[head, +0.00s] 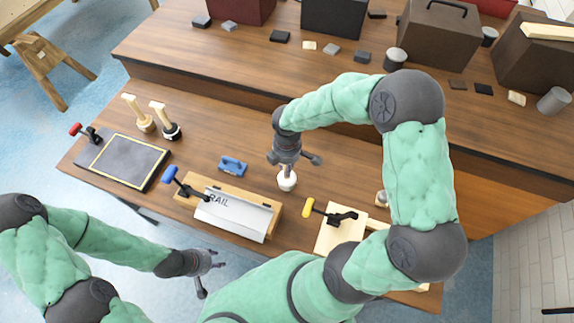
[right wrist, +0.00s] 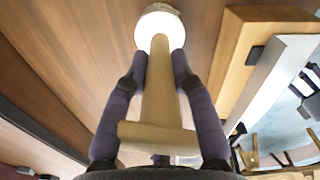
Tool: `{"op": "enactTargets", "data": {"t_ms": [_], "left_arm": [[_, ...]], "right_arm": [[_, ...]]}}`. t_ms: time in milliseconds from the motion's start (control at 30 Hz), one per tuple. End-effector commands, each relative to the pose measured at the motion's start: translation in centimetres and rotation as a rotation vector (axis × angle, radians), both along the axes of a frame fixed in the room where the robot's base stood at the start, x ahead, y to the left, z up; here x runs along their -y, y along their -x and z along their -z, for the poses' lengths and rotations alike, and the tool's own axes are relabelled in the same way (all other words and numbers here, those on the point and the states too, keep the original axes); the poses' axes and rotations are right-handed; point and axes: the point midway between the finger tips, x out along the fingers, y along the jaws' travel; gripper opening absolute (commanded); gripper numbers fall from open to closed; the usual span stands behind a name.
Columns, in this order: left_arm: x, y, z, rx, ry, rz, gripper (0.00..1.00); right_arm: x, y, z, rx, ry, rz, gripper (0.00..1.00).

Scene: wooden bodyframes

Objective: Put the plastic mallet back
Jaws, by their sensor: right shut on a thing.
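The plastic mallet (right wrist: 160,100) has a tan handle with a crosspiece close to my palm in the right wrist view. A white round piece is at its far end. In the head view only that white piece (head: 287,181) shows clearly, below my right gripper (head: 286,168). In the right wrist view my right gripper (right wrist: 162,68) is shut on the handle, a finger on each side. I cannot tell whether the white piece touches the table. My left gripper (head: 211,279) is open and empty, off the table's front edge.
Two similar upright tools, one with a wooden base (head: 146,124) and one with a dark base (head: 172,132), stand on the left. A raised shelf (head: 240,65) runs behind.

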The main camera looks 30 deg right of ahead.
Motion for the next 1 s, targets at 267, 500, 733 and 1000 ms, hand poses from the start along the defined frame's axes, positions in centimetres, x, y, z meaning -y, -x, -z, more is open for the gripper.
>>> {"op": "enactTargets", "data": {"t_ms": [267, 500, 733, 1000], "left_arm": [[0.0, 0.0, 0.2, 0.0, 0.0, 0.0, 0.4], [0.0, 0.0, 0.1, 0.0, 0.0, 0.0, 0.4], [0.0, 0.0, -0.7, 0.0, 0.0, 0.0, 0.4], [0.0, 0.0, -1.9, 0.0, 0.0, 0.0, 0.4]], "right_arm": [[0.0, 0.0, 0.2, -0.001, 0.0, 0.0, 0.49], [0.0, 0.0, 0.1, 0.0, 0.0, 0.0, 0.49], [0.0, -0.1, -2.3, 0.004, 0.001, 0.002, 0.49], [0.1, -0.1, -7.8, 0.005, 0.0, 0.001, 0.49]]}}
